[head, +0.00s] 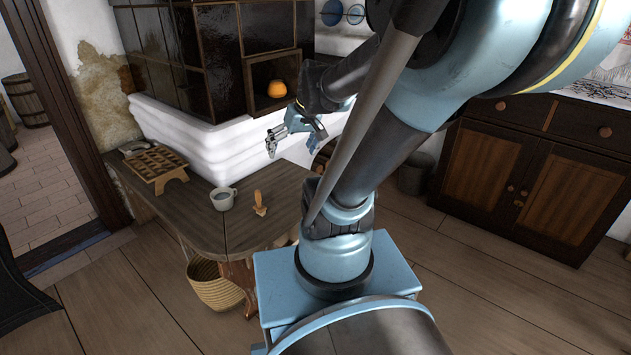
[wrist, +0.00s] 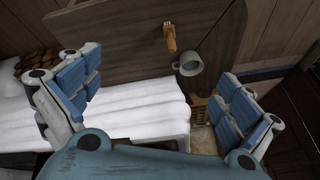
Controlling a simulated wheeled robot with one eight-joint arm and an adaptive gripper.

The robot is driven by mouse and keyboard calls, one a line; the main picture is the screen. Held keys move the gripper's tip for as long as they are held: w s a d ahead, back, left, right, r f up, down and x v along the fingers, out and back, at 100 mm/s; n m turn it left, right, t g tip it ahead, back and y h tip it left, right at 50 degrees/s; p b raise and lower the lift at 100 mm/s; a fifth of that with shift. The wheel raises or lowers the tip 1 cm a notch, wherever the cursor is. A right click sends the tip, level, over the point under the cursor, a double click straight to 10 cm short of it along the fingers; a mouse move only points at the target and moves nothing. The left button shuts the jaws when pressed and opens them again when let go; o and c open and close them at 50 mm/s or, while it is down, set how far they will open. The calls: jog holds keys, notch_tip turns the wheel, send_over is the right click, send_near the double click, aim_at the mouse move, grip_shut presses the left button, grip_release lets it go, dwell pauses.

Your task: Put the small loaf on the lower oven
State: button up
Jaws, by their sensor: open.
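I cannot make out a small loaf for certain in either view. A rounded orange thing (head: 277,88) sits in a square niche (head: 262,104) of the dark tiled stove; I cannot tell whether it is a loaf or a pot. The stove's white plastered lower part (head: 215,140) runs below the tiles, and its white surface also fills the middle of the wrist view (wrist: 130,108). I cannot tell which part is the lower oven. My gripper (head: 294,136) is open and empty, in front of the white part. Its spread fingers also show in the wrist view (wrist: 160,98).
A wooden table (head: 190,222) holds a grey mug (head: 222,199), a small wooden tool (head: 260,204) and a slotted wooden stand (head: 155,165). Stacked firewood (wrist: 38,64) shows at left. A wooden cabinet (head: 540,165) stands right.

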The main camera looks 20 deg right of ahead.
jog(key=s+d+f+m+h, duration=0.1)
jog(key=s+d+f, duration=0.1)
jog(key=s, duration=0.3)
jog(key=s+d+f+m+g+h, duration=0.1)
jog(key=s+d+f, duration=0.1)
jog(key=s, duration=0.4)
jog(key=shift+d+f+g+h, duration=0.3)
jog(key=shift+d+f+h, duration=0.1)
jog(key=shift+f, duration=0.1)
jog(key=shift+w, duration=0.1)
jog(key=shift+w+f, duration=0.2)
jog(key=shift+w, duration=0.2)
